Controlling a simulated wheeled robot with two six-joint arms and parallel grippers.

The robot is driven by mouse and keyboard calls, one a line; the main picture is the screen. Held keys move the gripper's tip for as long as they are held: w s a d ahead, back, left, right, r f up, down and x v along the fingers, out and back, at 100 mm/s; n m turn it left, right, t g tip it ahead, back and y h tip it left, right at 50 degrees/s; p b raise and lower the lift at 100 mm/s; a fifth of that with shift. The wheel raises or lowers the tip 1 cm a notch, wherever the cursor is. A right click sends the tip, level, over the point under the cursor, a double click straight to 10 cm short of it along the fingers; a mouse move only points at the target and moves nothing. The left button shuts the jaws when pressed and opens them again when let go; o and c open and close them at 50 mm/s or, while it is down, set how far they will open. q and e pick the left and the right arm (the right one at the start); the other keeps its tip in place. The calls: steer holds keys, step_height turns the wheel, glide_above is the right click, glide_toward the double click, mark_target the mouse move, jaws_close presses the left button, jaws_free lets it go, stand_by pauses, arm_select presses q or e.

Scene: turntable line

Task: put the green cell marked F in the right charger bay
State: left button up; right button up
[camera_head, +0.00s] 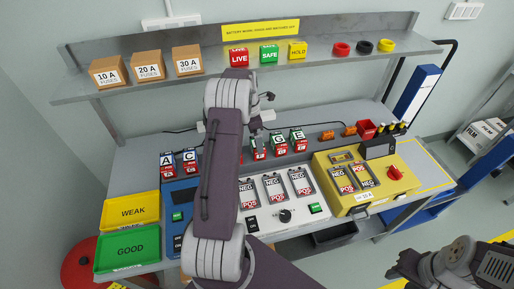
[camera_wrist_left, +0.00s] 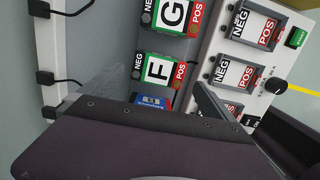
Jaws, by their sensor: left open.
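The green cell marked F (camera_wrist_left: 160,70) stands upright in the back row in the left wrist view, with NEG and POS ends. In the head view my left gripper (camera_head: 260,134) mostly hides it; only its red lower part (camera_head: 259,154) shows. My left gripper is open and empty, with its fingertips (camera_wrist_left: 158,82) on either side of cell F in the wrist picture; I cannot tell whether they touch it. The white charger (camera_head: 284,215) has three bays with NEG and POS labels. Its right bay (camera_head: 300,181) looks empty. My right gripper (camera_head: 402,264) is at the lower right, its jaws unclear.
Green cells G (camera_head: 279,141) and E (camera_head: 298,138) stand right of F; cells A (camera_head: 167,161) and C (camera_head: 189,157) stand left. A yellow tester (camera_head: 378,195) is right of the charger. A shelf (camera_head: 205,66) overhangs the bench. WEAK (camera_head: 133,211) and GOOD (camera_head: 126,246) trays sit left.

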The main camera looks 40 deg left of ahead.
arm_select(q)
steer(key=shift+w+d+f, duration=0.15)
steer(key=shift+w+f, duration=0.05)
steer(key=shift+f, duration=0.25)
steer(key=f, duration=0.3)
steer(key=f+p, duration=0.1)
steer(key=shift+w+f, duration=0.25)
steer(key=shift+f, duration=0.05)
steer(key=shift+r, duration=0.1)
steer(key=c, duration=2)
